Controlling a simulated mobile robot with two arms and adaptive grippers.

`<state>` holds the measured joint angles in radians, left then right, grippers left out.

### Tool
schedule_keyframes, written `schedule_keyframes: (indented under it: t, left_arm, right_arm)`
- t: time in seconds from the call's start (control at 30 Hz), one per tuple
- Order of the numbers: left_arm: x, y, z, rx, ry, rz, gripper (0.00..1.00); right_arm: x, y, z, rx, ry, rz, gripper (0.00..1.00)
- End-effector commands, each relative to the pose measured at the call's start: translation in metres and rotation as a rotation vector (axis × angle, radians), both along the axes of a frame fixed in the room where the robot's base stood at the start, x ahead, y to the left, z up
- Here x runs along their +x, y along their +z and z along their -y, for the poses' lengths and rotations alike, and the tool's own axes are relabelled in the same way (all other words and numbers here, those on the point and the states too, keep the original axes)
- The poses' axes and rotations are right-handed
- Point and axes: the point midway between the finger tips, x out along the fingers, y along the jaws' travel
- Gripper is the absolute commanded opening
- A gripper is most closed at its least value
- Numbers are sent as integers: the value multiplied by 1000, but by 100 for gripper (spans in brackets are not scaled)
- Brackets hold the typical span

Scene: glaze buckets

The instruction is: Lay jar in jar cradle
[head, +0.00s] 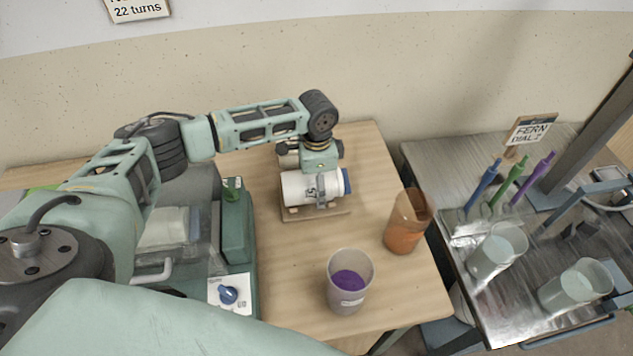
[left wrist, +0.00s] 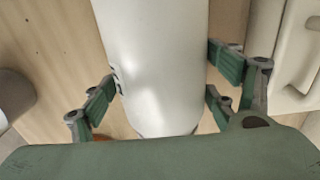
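The white jar (head: 297,188) with a blue end lies on its side over the wooden jar cradle (head: 302,216) on the table. I cannot tell whether its full weight rests there. My left gripper (head: 321,190) reaches down over it from above. In the left wrist view, the jar (left wrist: 155,60) fills the middle. The contact itself and most of the cradle are hidden. My right gripper is not in view.
A clear cup with purple glaze (head: 347,292) and an orange cup (head: 408,222) stand in front and to the right. A green machine (head: 236,225) is at left. A metal cart (head: 478,205) holds coloured tools and two clear cups.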

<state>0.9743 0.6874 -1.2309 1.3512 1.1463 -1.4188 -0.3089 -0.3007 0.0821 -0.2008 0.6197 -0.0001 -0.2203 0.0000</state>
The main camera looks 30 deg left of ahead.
Motion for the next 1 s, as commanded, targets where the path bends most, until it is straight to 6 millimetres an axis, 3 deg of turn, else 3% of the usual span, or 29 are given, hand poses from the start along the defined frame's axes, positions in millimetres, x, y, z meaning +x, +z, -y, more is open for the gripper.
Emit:
schedule_keyframes:
  t: [0.47,0.57,1.0]
  left_arm:
    - [0,2,-2,2,2,1,91]
    - [1,14,-1,2,2,4,91]
    - [2,101,-1,1,1,5,91]
  right_arm:
    - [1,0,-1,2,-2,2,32]
    - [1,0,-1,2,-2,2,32]
    - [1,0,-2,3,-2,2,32]
